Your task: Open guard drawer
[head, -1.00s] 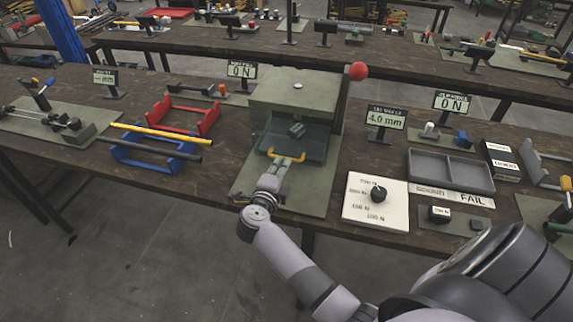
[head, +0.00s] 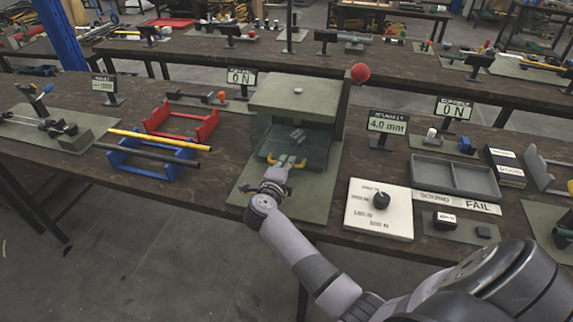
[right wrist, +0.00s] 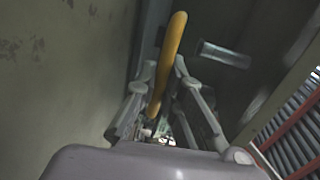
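The press (head: 292,98) stands on a green base plate in the middle of the table. Its guard drawer (head: 312,148) is a dark, see-through-looking front under the press head, with a yellow handle (head: 302,164). My right gripper (head: 284,164) is at the handle, its arm coming from the lower right. In the right wrist view the yellow handle (right wrist: 174,55) passes between the two fingers (right wrist: 166,85), which stand apart on either side of it. Firm contact with the handle does not show. My left gripper is out of view.
A red ball-topped lever (head: 360,73) rises at the press's right. A white dial board (head: 360,222) and a grey tray (head: 455,178) lie to the right.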

